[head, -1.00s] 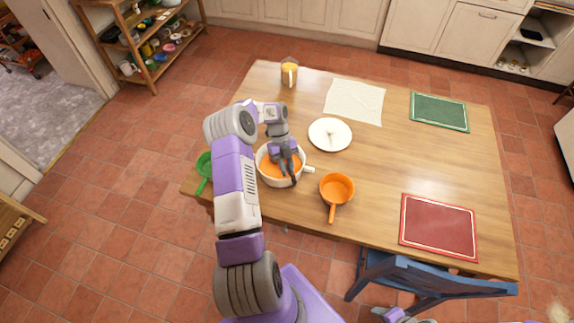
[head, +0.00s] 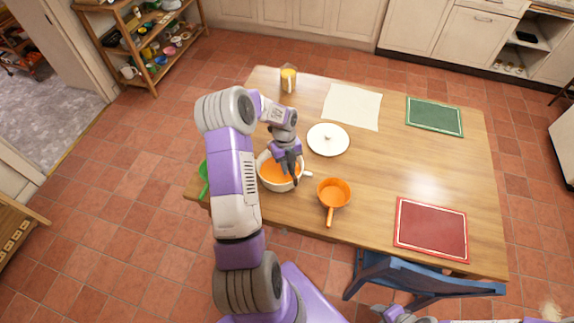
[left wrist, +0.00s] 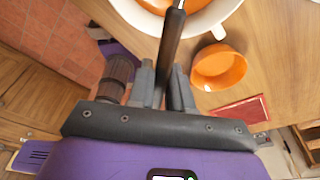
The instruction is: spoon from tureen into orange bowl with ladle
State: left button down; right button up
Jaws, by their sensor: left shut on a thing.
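The white tureen (head: 262,180) stands on the left part of the table and holds orange soup (head: 272,174). My left gripper (head: 289,160) is over the tureen, shut on the dark handle of the ladle (left wrist: 172,40). The handle runs down toward the soup; the ladle's bowl is hidden. The tureen rim (left wrist: 208,22) shows at the top of the left wrist view. The orange bowl (head: 334,191), with a side handle, stands right of the tureen and looks empty. My right gripper (head: 397,313) is partly visible at the bottom edge; its jaws are unclear.
A white lid (head: 328,140) lies behind the tureen. A yellow-filled mug (head: 288,79), cream cloth (head: 352,107), green mat (head: 434,116) and red mat (head: 431,229) are on the table. A green pan-like item (head: 204,174) is partly hidden by my arm. A blue chair (head: 410,282) stands at the front edge.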

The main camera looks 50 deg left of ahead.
pick_arm(q)
jog(key=w+d+f+h+b, duration=0.1)
jog(key=w+d+b, duration=0.25)
jog(key=d, duration=0.95)
jog(key=w+d+f+b, duration=0.2)
jog(key=w+d+b, duration=0.15)
jog(key=d, duration=0.85)
jog(key=w+a+r+g+h+p, duration=0.3)
jog(key=a+r+h, duration=0.3)
jog(key=r+h, duration=0.15)
jog(key=s+d+t+y+b, duration=0.2)
jog(key=d+y+b, duration=0.2)
jog(key=d+y, duration=0.2)
jog(key=shift+s+f, duration=0.25)
jog(key=shift+s, duration=0.1)
dwell(0.7)
